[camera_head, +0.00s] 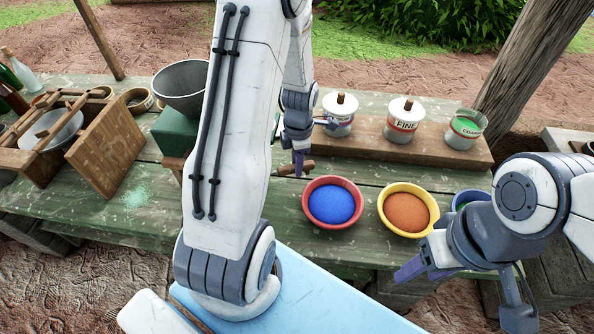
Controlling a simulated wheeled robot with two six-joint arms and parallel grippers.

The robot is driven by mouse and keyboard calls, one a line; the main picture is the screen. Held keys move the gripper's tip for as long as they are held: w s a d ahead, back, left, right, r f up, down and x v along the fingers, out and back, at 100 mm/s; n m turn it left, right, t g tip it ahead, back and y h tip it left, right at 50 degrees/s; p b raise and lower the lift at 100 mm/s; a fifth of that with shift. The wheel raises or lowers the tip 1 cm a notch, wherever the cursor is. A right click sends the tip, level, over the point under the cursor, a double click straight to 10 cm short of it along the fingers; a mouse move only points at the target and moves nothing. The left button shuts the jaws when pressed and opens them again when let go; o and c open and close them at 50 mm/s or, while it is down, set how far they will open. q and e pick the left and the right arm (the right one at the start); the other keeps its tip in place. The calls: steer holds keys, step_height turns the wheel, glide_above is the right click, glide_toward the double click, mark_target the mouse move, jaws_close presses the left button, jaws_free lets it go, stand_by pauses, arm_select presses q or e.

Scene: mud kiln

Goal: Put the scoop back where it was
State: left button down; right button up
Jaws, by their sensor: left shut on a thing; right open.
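My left gripper (299,160) is over the green table, just behind the red bowl. It is shut on the scoop, of which a short brown wooden handle (303,168) shows at the fingertips. The rest of the scoop is hidden or cannot be made out. My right gripper (462,292) is open and empty at the lower right, in front of the bowls and away from the scoop.
A red bowl (306,212) of blue powder, a yellow bowl (384,212) of orange powder and a partly hidden blue bowl (484,194) line the front. Labelled jars (403,121) stand on a wooden riser (375,148). A grey pan (181,85) and wooden frame (108,150) are left.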

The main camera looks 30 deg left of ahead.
arm_select(q)
steer(key=shift+f, duration=1.95)
steer(key=shift+f, duration=0.2)
steer(key=c, duration=0.7)
jaws_free()
steer(key=shift+o, duration=0.2)
steer(key=shift+r, duration=0.1)
